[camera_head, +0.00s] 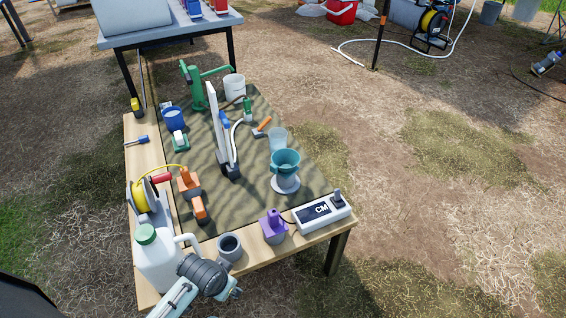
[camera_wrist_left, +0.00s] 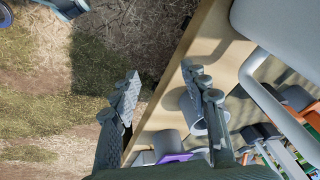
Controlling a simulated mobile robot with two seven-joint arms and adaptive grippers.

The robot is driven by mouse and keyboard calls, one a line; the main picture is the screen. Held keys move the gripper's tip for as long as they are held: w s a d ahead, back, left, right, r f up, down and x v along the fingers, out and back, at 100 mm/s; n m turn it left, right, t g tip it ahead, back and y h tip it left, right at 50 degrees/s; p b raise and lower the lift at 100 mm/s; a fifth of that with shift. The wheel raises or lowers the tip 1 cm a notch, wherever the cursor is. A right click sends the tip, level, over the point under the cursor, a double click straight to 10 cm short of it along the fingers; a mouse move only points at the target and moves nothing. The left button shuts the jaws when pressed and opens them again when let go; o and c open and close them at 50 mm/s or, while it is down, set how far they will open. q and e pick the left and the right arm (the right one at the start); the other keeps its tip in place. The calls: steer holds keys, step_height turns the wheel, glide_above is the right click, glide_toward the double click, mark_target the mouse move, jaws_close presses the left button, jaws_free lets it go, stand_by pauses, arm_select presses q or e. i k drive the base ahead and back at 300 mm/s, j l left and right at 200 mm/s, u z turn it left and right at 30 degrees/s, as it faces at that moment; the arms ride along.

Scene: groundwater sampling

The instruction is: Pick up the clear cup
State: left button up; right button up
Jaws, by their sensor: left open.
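The clear cup (camera_head: 278,138) stands upright on the camouflage mat, right of the middle of the table, just behind the teal funnel (camera_head: 286,160) on its pale stand. It looks pale and see-through; I cannot make it out in the wrist view. My left gripper (camera_head: 236,293) is low at the table's front edge, beside the white jug and far in front of the cup. The left wrist view shows its fingers (camera_wrist_left: 160,75) apart with nothing between them but the table edge and ground. My right gripper is in neither view.
A white jug (camera_head: 158,262), grey cup (camera_head: 229,247), purple device (camera_head: 273,226) and white CM meter (camera_head: 321,212) line the front of the table. Open ground lies right of the table.

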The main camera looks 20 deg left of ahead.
mark_target(278, 137)
steer(key=i+l+z, duration=0.3)
steer(key=i+l, duration=0.2)
steer(key=l, duration=0.3)
steer(key=i+l+z, duration=0.35)
steer(key=i+l, duration=0.25)
steer(key=i+l+u, duration=0.1)
steer(key=i+u, duration=0.15)
steer(key=i, duration=0.2)
steer(key=i+l+u, duration=0.25)
steer(key=i, duration=0.2)
steer(key=i+l+u, duration=0.25)
steer(key=i, duration=0.2)
steer(key=i+j+u, duration=0.1)
steer(key=i+u, duration=0.25)
steer(key=u, duration=0.15)
steer(key=i+u, duration=0.3)
steer(key=u, duration=0.15)
steer(key=i+l+u, duration=0.2)
steer(key=i+u, duration=0.15)
steer(key=u, duration=0.15)
steer(key=i+l+u, duration=0.1)
steer(key=i+u, duration=0.15)
steer(key=u, duration=0.25)
steer(key=i+l+u, duration=0.15)
steer(key=u, duration=0.3)
steer(key=i+l+u, duration=0.3)
steer(key=u, duration=0.2)
